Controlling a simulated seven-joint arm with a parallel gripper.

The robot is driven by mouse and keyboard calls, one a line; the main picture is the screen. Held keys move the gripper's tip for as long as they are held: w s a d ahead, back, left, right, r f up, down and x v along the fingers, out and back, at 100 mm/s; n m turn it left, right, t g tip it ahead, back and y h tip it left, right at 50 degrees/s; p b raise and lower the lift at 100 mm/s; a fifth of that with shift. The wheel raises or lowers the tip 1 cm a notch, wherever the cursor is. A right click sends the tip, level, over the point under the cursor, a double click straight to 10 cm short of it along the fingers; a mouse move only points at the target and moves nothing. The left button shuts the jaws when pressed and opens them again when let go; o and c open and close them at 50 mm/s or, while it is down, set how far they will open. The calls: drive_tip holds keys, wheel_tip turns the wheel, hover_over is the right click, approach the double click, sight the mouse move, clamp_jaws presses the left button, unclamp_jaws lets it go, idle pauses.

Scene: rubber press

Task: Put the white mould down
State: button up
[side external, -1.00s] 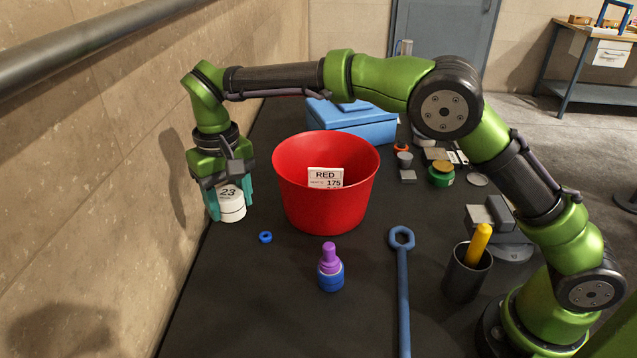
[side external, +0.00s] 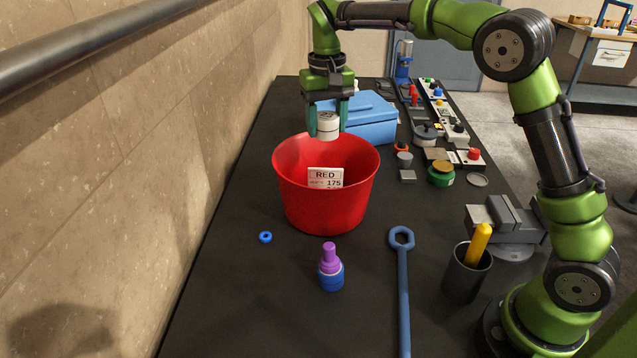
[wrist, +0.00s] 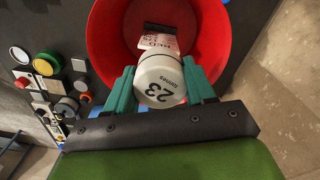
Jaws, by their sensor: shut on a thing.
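The white mould (side external: 327,126) is a short white cylinder; the number 23 shows on its top in the wrist view (wrist: 162,82). My gripper (side external: 327,122) is shut on it, with a teal finger on each side. In the side external view the mould is held up in the air, at or just above the far part of the rim of the red bucket (side external: 322,205). In the wrist view the bucket (wrist: 102,45) lies beyond and below the mould. The bucket carries a label reading RED 175. The mould's underside is hidden in the wrist view.
A blue box (side external: 370,125) stands behind the bucket. A dark cup (side external: 465,275) and several small parts stand right. The table's left strip is clear.

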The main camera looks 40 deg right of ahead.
drive_tip(key=s+d+m, duration=0.2)
drive_tip(key=s+d, duration=0.3)
drive_tip(key=d, duration=0.7)
drive_tip(key=m, duration=0.2)
hover_over(403, 201)
wheel_tip(403, 201, down, 17)
drive_tip(key=shift+f, duration=2.3)
drive_tip(key=shift+f, duration=0.1)
drive_tip(key=o, duration=1.2)
